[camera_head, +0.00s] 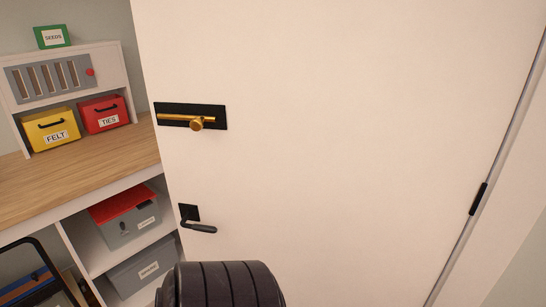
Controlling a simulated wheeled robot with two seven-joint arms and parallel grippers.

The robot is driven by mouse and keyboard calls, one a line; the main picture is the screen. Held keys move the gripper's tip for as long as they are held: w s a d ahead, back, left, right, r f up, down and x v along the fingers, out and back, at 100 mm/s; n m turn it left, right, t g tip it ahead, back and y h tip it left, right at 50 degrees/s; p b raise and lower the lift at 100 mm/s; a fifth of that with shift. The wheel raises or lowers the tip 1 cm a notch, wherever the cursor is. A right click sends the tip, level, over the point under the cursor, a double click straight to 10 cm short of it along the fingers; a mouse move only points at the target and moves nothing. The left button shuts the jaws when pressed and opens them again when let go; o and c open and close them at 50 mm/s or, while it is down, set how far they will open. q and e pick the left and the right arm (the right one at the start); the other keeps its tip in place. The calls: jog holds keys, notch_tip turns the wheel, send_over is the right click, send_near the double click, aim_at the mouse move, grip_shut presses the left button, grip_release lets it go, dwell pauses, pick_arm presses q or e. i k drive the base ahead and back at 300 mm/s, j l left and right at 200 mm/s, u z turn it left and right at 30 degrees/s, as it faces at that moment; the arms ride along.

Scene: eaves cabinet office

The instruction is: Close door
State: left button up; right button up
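A white door (330,130) fills the middle and right of the head view, standing open in front of shelving on its left. A brass bolt (196,122) on a black plate sits near its left edge. A dark lever handle (200,228) on a black square plate is below the bolt. A black hinge (478,198) shows on the right edge. A dark ribbed part of my own arm is at the bottom centre, below the lever handle. Neither gripper's fingers can be seen.
A wooden counter (85,180) on the left holds a yellow FELT bin (52,130), a red TIES bin (104,114) and a white cabinet (112,65) with a green SEEDS box (52,37) on top. Grey boxes (130,225) sit on shelves below.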

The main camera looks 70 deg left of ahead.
aim_at(351, 146)
jog(key=u, duration=1.9)
